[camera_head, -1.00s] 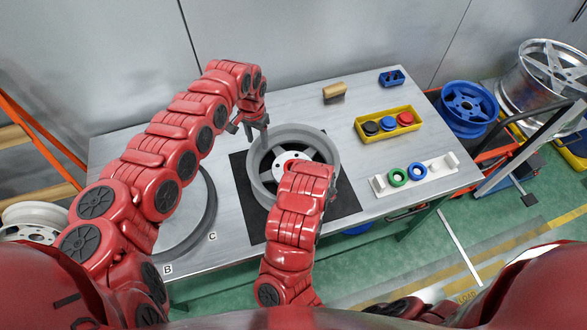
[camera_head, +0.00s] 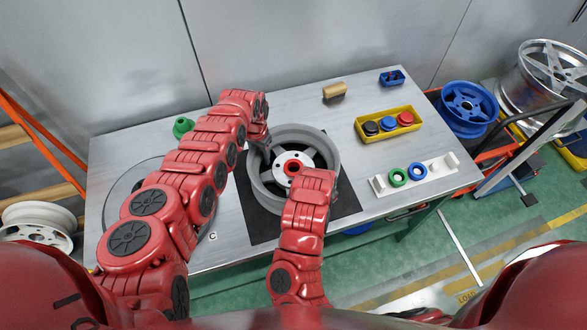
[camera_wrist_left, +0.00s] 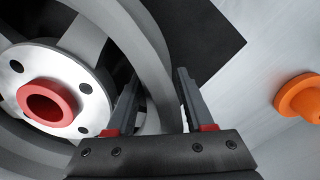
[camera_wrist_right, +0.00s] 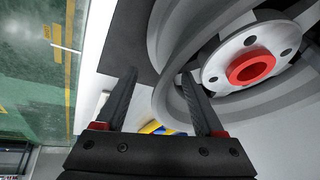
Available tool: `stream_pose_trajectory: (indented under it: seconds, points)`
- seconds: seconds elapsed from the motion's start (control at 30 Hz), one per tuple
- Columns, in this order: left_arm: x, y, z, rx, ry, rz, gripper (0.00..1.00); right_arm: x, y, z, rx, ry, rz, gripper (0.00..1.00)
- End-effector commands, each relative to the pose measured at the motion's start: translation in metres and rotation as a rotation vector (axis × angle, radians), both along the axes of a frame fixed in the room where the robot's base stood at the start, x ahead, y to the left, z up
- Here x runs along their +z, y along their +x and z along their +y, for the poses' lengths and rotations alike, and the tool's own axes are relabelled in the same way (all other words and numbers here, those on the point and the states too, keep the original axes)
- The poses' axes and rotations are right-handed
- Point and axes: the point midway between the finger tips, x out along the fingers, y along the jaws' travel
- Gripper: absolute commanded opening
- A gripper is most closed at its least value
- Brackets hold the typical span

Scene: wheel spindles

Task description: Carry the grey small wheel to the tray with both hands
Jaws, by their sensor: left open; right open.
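The grey small wheel (camera_head: 334,147) lies flat on a black mat in the middle of the table, its hub red-ringed. My left gripper (camera_head: 263,143) is open at its upper-left rim. In the left wrist view the fingers (camera_wrist_left: 158,73) stand on either side of the rim wall. My right gripper is mostly hidden by its own arm in the head view, at the wheel's lower right. In the right wrist view its open fingers (camera_wrist_right: 158,73) also straddle the rim. A round grey plate (camera_head: 124,187), apparently the tray, lies at the table's left, partly hidden by my left arm.
The black mat (camera_head: 262,228) shows around the wheel. A yellow box (camera_head: 373,138) with coloured parts and a white holder (camera_head: 428,177) with rings stand to the right. A wooden block (camera_head: 334,91) and a blue block (camera_head: 391,78) lie behind. A green part (camera_head: 182,127) stands back left.

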Motion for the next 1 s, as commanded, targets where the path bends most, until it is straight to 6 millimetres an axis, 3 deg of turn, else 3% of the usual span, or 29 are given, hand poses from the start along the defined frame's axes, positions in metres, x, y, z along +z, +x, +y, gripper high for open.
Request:
stream_pose_trajectory:
  seconds: [0.07,0.33,0.43,1.0]
  points:
    - [0.0001,0.0,0.0001,0.0,0.0,0.0,0.49,0.0001,-0.0001,0.0001,0.0,0.0,0.0,0.66]
    - [0.0001,-0.0001,0.0003,0.001,0.0,0.0,0.01,0.0,-0.0002,0.0,0.001,0.0,0.0,0.18]
    - [0.0,0.0,0.0004,0.001,0.0,0.0,0.0,0.0,-0.0002,-0.0001,0.001,0.0,0.0,0.0]
    - [-0.0001,-0.0001,0.001,0.001,0.001,0.0,0.0,0.0,-0.0004,-0.0005,-0.001,0.0,0.001,0.0]
